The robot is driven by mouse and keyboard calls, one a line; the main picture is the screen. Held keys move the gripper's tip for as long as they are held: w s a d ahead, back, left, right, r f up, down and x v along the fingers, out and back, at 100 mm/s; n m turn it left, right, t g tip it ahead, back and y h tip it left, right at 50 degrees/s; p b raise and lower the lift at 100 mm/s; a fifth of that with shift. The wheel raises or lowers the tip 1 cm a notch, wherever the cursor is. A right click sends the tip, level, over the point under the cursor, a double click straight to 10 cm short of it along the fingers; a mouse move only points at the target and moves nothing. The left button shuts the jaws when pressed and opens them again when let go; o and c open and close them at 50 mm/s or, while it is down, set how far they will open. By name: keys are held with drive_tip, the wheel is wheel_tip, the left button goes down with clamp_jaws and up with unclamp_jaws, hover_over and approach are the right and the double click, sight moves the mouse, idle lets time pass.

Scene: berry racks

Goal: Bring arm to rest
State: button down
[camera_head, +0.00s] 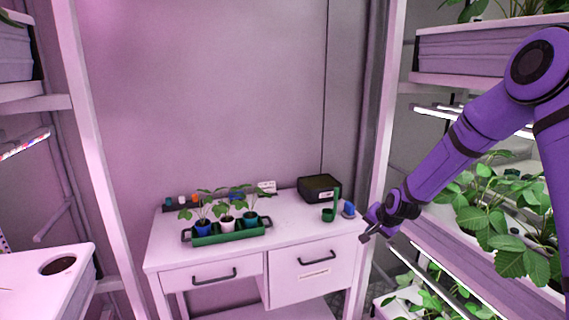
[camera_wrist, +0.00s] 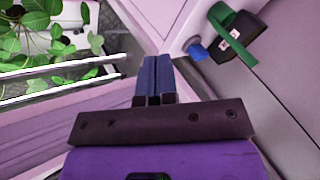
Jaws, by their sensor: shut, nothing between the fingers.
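My purple arm reaches in from the right in the head view, in front of the right rack. My gripper (camera_head: 370,233) hangs in the air just beyond the right end of the white desk (camera_head: 297,230). In the wrist view my gripper (camera_wrist: 158,62) has its two dark fingers pressed together with nothing between them. No object is held.
A green tray (camera_head: 228,236) with several potted seedlings stands on the desk. The planted right rack (camera_head: 440,245) is close to my arm. A left rack (camera_head: 60,285) stands opposite.

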drive_tip(key=s+d+r+n+g+h, duration=0.1)
drive_tip(key=s+r+n, duration=0.1)
drive_tip(key=s+r, duration=0.8)
drive_tip(key=s+r+n+h, duration=0.1)
drive_tip(key=s+r+n, duration=0.2)
drive_tip(key=s+r, duration=0.8)
drive_tip(key=s+d+r+n, duration=0.1)
drive_tip(key=s+r, duration=0.3)
drive_tip(key=s, duration=0.7)
drive_tip(key=s+d+r+n, duration=0.1)
drive_tip(key=s+r, duration=0.3)
drive_tip(key=s, duration=0.8)
drive_tip(key=shift+r+g, duration=0.3)
drive_tip(key=shift+g, duration=0.1)
